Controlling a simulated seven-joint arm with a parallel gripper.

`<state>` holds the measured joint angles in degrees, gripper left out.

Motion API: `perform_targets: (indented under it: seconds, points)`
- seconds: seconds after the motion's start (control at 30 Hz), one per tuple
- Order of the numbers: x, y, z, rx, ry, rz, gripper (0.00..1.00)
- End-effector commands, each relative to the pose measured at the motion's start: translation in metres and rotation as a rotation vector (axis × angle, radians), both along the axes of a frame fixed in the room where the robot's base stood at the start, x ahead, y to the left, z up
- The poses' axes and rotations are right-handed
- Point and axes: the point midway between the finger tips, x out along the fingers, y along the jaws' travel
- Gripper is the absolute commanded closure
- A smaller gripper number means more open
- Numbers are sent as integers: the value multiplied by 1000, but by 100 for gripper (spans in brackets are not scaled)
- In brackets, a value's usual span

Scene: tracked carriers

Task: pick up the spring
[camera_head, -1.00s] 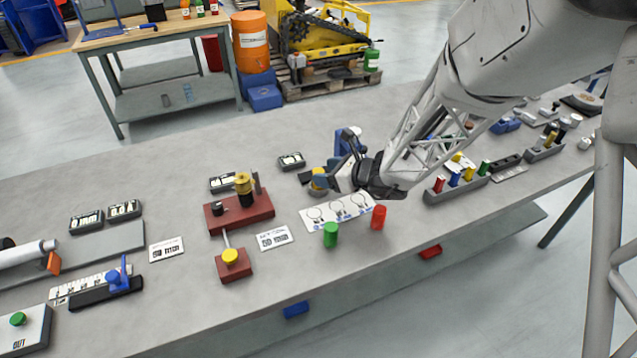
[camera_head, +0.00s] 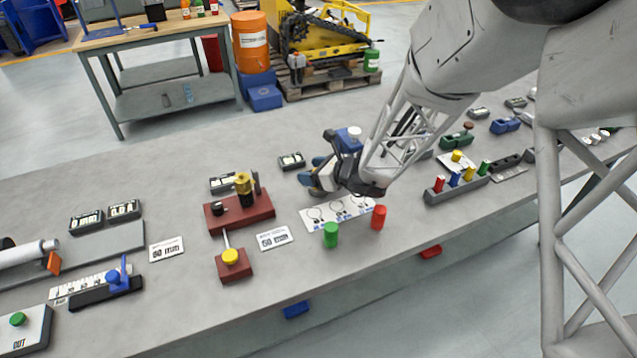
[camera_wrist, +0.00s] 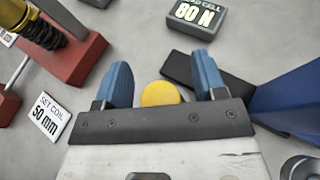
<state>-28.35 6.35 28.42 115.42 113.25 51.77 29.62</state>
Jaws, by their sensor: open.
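My gripper (camera_head: 312,172) is low over the bench behind the white card, right of the red fixture. In the wrist view my gripper (camera_wrist: 164,82) is open, its two blue fingers apart. A round yellow top (camera_wrist: 160,93) shows between the fingers. My gripper hides its lower part, and I cannot tell whether the fingers touch it.
A white card with circles (camera_head: 330,213), a green cylinder (camera_head: 330,235) and a red cylinder (camera_head: 378,217) are in front of my gripper. An 80 N display (camera_wrist: 196,16) and a dark block (camera_wrist: 185,70) lie beyond. A 50 mm card (camera_wrist: 47,118) is left.

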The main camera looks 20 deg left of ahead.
Motion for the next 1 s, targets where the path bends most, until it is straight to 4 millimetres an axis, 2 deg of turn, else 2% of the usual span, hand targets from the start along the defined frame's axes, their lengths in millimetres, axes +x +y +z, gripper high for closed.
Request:
perform_targets:
  seconds: [0.3, 0.67, 0.73, 0.77, 1.0]
  points:
    - [0, 0, 0, 0, 0, 0, 36]
    - [0, 0, 0, 0, 0, 0, 91]
    - [0, 0, 0, 0, 0, 0, 92]
    - [0, 0, 0, 0, 0, 0, 95]
    - [0, 0, 1, 0, 0, 0, 96]
